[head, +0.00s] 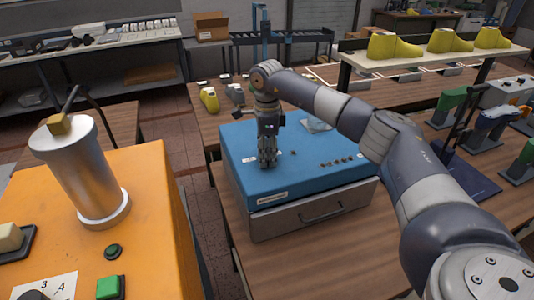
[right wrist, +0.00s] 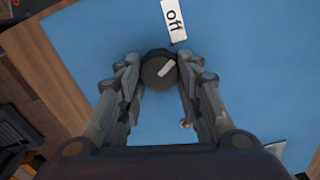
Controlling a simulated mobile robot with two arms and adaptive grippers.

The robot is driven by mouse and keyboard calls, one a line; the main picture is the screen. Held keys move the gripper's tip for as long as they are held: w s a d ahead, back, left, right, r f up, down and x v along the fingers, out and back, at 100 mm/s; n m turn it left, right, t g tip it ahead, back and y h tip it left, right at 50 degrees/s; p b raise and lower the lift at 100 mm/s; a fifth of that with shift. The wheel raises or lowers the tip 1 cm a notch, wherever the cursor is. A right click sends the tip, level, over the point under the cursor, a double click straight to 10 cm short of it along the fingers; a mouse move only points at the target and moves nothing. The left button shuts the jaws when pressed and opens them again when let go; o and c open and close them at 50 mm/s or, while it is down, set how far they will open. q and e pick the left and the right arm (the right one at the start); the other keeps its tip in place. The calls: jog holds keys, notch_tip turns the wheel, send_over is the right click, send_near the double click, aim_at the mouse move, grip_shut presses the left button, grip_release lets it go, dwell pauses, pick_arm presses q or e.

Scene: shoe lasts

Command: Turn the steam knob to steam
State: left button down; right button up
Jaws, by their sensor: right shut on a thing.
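The steam knob (right wrist: 158,69) is a round black knob with a pale pointer mark, on the blue top of a box. My right gripper (right wrist: 160,72) is shut on the knob, one finger on each side. In the head view my right gripper (head: 267,163) points straight down onto the blue box (head: 310,175) and hides the knob. No label reading "steam" can be made out. My left gripper is not in view.
The blue box has a grey drawer (head: 315,211) and a row of small dark parts on top. An orange machine (head: 150,185) with a metal cylinder (head: 82,170) stands at left. Yellow shoe lasts (head: 394,47) stand on a rack at the back right.

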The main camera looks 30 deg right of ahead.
jog(key=m, duration=0.4)
jog(key=shift+a+m, duration=0.1)
jog(key=shift+m, duration=0.2)
jog(key=m, duration=0.3)
jog(key=shift+s+m, duration=0.1)
jog(key=shift+m, duration=0.3)
jog(key=m, duration=0.3)
jog(key=shift+a, duration=0.1)
jog(key=shift+a+m, duration=0.1)
jog(key=shift+m, duration=1.8)
jog(key=o, duration=1.1)
jog(key=shift+c, duration=0.2)
jog(key=shift+r, duration=0.1)
notch_tip(320, 180, up, 12)
